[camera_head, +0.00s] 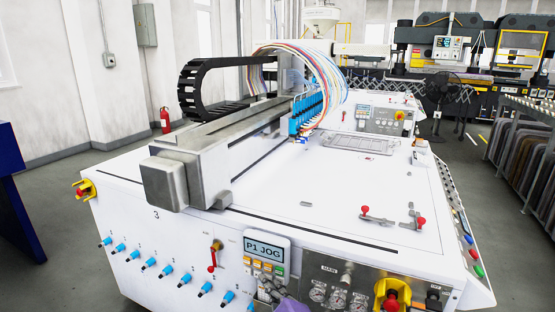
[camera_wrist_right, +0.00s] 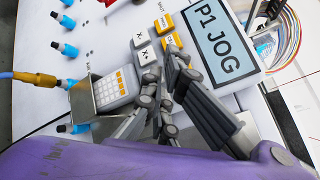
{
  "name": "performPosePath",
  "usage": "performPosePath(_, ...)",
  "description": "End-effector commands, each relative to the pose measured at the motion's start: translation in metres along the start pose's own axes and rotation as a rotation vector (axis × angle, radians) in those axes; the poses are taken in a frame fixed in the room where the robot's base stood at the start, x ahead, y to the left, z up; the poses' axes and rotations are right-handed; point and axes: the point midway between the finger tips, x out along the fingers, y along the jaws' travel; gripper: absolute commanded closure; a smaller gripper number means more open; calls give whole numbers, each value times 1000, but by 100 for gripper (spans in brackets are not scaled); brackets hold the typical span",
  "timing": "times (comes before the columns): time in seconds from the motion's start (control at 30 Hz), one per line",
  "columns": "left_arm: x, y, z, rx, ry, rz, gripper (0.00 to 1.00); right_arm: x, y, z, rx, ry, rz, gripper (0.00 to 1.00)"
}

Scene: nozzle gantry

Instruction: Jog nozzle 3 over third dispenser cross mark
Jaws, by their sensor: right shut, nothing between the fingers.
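The gantry (camera_head: 225,150) lies across the white machine table, with a row of blue nozzles (camera_head: 308,108) on its carriage toward the back. Nozzle 3 cannot be told apart at this size, and I cannot make out any cross mark. The jog pendant (camera_head: 266,252) on the front panel reads "P1 JOG"; its display (camera_wrist_right: 222,42) also fills the upper right of the right wrist view. My right gripper (camera_head: 272,287) is shut and empty, just below the pendant. In the right wrist view its fingertips (camera_wrist_right: 163,58) are close to the X keys (camera_wrist_right: 146,54) and the orange keys (camera_wrist_right: 165,22); contact is unclear.
Red-knobbed clamps (camera_head: 366,210) stand on the table's right part. A red stop button (camera_head: 391,300) sits right of the pendant, and blue fittings (camera_head: 166,270) line the front at left. A small keypad (camera_wrist_right: 112,90) shows beside my fingers.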

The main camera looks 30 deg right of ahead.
Motion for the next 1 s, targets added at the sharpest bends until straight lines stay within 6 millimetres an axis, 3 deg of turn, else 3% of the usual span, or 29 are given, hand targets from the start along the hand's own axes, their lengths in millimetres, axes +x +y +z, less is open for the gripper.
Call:
performPosePath(0.57, 0, 0, 0, 0, 0, 0, 60, 0, 0, 0, 0, 1, -1, 100)
performPosePath(1.0, -6, -1, -9, 0, 9, -1, 60, -14, 9, 10, 0, 0, -1, 100)
